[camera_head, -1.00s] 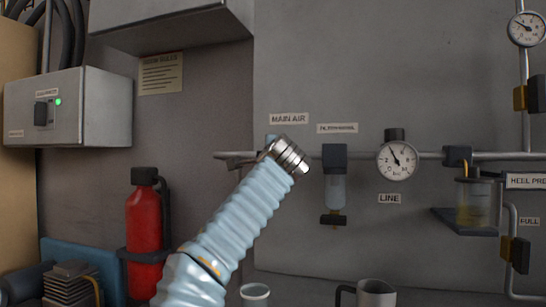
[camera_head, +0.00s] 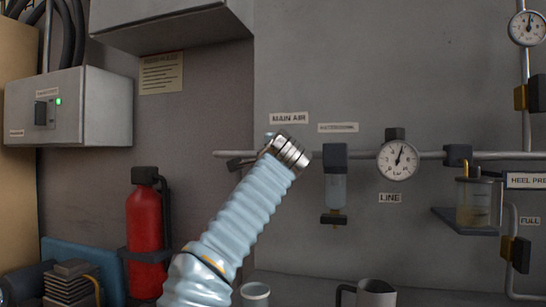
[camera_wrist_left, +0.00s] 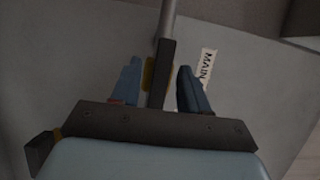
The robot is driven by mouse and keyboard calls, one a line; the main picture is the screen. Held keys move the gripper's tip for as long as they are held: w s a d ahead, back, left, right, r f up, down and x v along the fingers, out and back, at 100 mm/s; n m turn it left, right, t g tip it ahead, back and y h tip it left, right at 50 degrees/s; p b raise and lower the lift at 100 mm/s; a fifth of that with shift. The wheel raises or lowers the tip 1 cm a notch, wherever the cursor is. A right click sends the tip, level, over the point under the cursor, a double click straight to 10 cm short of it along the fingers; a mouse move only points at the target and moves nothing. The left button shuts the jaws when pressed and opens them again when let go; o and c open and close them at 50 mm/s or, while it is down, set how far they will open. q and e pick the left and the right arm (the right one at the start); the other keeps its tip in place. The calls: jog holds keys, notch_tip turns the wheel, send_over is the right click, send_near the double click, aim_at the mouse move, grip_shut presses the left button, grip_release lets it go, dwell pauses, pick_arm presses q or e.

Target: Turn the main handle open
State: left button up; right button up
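The main handle is a dark bar (camera_wrist_left: 162,72) in the left wrist view, in line with a grey pipe, with a yellow part beside it. My left gripper (camera_wrist_left: 158,88) has its two blue fingers on either side of the bar, with narrow gaps visible, so it looks open around it. In the head view, my pale blue left arm reaches up to the pipe below the MAIN AIR label (camera_head: 289,118). My right gripper is not in view.
Right of the wrist, the pipe carries a filter (camera_head: 335,180), a line gauge (camera_head: 397,160) with its needle up and slightly right, and an oiler cup (camera_head: 474,202). A red extinguisher (camera_head: 144,222) hangs at left. Mugs (camera_head: 375,293) stand below.

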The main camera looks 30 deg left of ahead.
pick_arm(q)
jog(key=b+v, duration=0.4)
jog(key=v, duration=0.9)
jog(key=shift+s+d, duration=0.25)
jog(key=shift+s, duration=0.05)
